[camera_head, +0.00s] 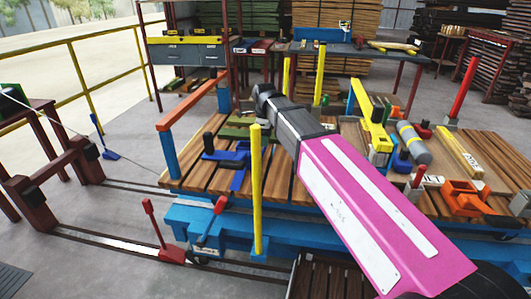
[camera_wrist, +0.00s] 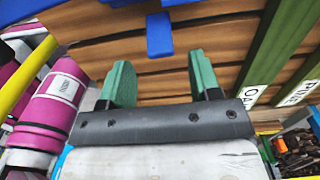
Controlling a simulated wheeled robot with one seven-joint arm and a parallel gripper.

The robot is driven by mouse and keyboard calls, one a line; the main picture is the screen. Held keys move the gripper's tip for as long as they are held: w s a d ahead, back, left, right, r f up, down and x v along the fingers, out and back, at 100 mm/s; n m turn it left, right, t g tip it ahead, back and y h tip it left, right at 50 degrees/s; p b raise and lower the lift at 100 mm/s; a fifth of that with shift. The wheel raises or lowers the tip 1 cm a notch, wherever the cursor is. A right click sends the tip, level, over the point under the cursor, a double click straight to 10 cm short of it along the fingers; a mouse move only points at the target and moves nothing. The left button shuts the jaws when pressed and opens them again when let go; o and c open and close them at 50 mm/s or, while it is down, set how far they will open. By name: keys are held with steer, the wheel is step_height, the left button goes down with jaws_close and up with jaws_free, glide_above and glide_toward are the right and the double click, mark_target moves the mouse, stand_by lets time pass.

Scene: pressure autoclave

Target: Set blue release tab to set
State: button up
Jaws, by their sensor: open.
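In the wrist view my gripper (camera_wrist: 160,78) has two green fingers, spread apart with nothing between them. A small blue tab (camera_wrist: 158,35) lies beyond the fingertips, roughly centred between them, apart from both. A larger blue part (camera_wrist: 180,3) sits above it at the top edge; whether the two join is unclear. I cannot be sure that this tab is the release tab. In the head view my pink arm reaches over the slatted wooden deck, and its dark end hides what lies behind it. A blue fixture (camera_head: 238,172) sits on the deck at left.
Green slats with white labels (camera_wrist: 250,95) stand at right in the wrist view. A yellow post (camera_head: 256,190) rises before the blue cart (camera_head: 300,228). Yellow, grey and orange parts crowd the deck's right side. Open floor lies at left beside rails.

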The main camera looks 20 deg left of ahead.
mark_target(263, 151)
steer(key=shift+f, duration=3.55)
steer(key=shift+c, duration=0.3)
